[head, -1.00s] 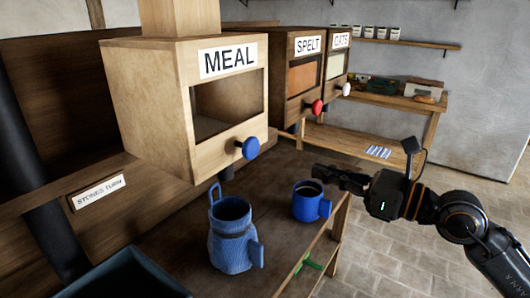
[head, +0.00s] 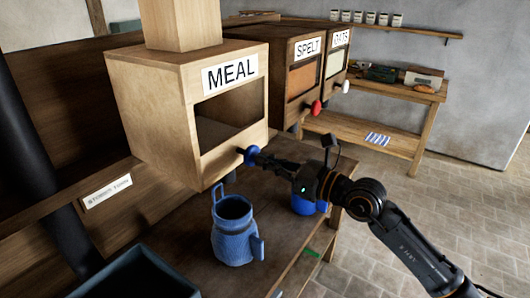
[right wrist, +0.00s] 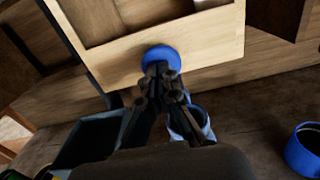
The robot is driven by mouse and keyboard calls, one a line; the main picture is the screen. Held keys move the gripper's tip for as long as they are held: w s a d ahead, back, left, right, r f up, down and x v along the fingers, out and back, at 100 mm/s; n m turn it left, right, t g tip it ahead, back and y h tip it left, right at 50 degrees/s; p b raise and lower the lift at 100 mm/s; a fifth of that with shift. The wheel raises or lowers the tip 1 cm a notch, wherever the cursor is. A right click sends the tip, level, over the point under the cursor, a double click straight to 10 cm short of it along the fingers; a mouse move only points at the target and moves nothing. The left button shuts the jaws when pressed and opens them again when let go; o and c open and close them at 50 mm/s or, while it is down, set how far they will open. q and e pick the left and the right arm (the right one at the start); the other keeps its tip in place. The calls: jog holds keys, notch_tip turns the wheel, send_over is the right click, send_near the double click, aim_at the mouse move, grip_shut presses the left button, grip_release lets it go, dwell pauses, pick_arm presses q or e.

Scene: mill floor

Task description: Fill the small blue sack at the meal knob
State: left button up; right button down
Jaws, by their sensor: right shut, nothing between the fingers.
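The meal bin (head: 150,110) is a pale wooden box labelled MEAL with a dark window. Its blue meal knob (head: 250,153) is on the lower front. My right gripper (head: 262,159) is shut and empty, its fingertips at the knob. The right wrist view also shows the fingertips (right wrist: 162,72) against the knob's lower side (right wrist: 160,52); firm contact is hard to tell. The small blue sack (head: 233,240) stands upright and open on the bench below the bin; its inside looks dark. In the wrist view the sack (right wrist: 201,118) is partly hidden behind the fingers. My left gripper is not in view.
A blue mug (head: 304,205) stands right of the sack, partly behind my right gripper. A dark open tub (head: 140,272) is at the front left. The spelt bin (head: 285,65) with a red knob (head: 316,106) stands further back. Open floor lies to the right.

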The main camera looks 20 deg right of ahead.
aim_at(254, 155)
jog(key=shift+w+a, duration=0.2)
jog(key=shift+r+p+x, duration=0.2)
jog(key=shift+p+x, duration=0.1)
jog(key=shift+x, duration=0.8)
jog(key=shift+w+a+f, duration=0.1)
jog(key=shift+w+a, duration=0.15)
jog(key=shift+w, duration=0.2)
jog(key=shift+s, duration=0.1)
dwell(0.7)
dwell(1.0)
